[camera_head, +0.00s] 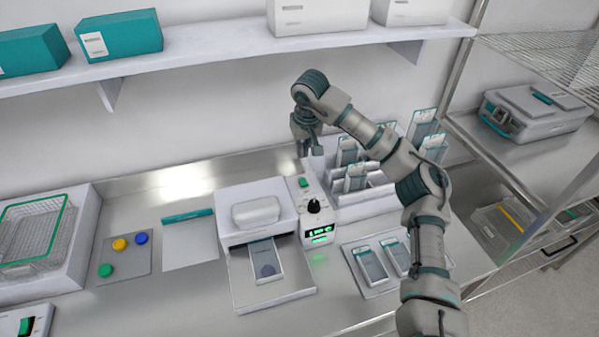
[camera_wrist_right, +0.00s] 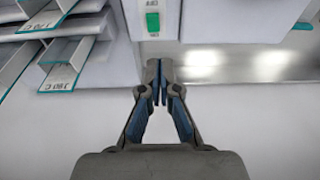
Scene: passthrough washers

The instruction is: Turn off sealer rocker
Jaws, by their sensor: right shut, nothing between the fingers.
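The sealer (camera_head: 257,222) is a white machine on the steel counter. Its control panel has a black knob (camera_head: 314,205) and a lit green display (camera_head: 318,232). The green rocker (camera_head: 304,182) sits at the back end of that panel; it also shows in the right wrist view (camera_wrist_right: 152,22), near the top. My right gripper (camera_head: 304,150) is just behind the rocker in the head view. In the right wrist view the fingers (camera_wrist_right: 160,80) are shut and empty, apart from the rocker. Which way the rocker is tipped I cannot tell. My left gripper is not in view.
A white rack with pouches (camera_head: 352,180) stands right of the sealer, partly behind my right arm. A pouch (camera_head: 266,262) lies on the sealer's front tray. A tray of pouches (camera_head: 372,262) is at front right. A wire basket (camera_head: 35,232) stands left. A shelf (camera_head: 200,52) runs above.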

